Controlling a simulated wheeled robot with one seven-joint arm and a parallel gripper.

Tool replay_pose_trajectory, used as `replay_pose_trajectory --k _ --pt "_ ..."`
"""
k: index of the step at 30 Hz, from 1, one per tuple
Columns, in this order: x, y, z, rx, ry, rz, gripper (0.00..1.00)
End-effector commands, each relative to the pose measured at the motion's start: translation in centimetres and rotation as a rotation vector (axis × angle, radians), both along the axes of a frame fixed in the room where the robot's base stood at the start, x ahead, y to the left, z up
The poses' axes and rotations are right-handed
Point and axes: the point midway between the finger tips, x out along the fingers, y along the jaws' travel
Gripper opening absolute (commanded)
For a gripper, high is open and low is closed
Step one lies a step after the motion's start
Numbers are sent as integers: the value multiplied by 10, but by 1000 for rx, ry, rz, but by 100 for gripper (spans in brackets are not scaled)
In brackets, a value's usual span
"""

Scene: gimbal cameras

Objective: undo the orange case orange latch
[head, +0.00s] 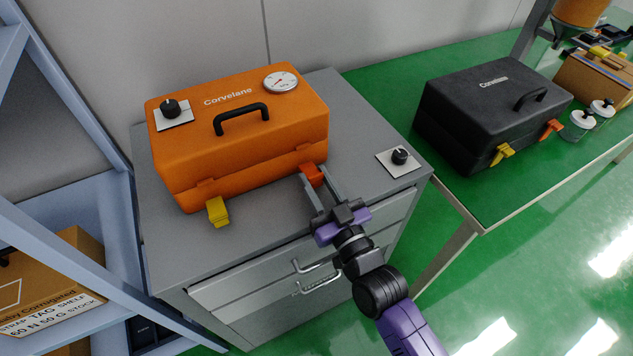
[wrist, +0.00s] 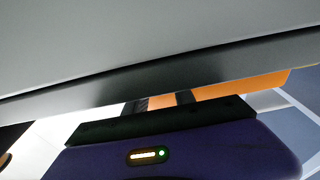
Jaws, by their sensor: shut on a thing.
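The orange case (head: 245,140) sits shut on a grey drawer cabinet, with a black handle and a round dial on its lid. Its orange latch (head: 312,175) is at the right of the front face, and my gripper (head: 315,184) is shut on it, one finger on each side. The case's yellow latch (head: 217,211) is at the left of the front and sticks outward. In the wrist view, a strip of orange (wrist: 240,88) shows behind my gripper's body, and the latch itself is hidden there.
A black knob on a white plate (head: 399,158) lies on the cabinet top (head: 360,120) right of my gripper. A black case (head: 490,110) with yellow and orange latches stands on the green table (head: 400,80). Blue shelving (head: 70,215) is close on the left. Drawer handles (head: 318,280) project below.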

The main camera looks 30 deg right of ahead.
Motion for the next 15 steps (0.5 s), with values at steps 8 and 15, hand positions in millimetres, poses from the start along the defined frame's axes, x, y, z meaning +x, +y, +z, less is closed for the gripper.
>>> replay_pose_trajectory --k 8,15 --pt "0 0 0 0 1 0 47" --pt "-3 0 -1 0 1 0 47"
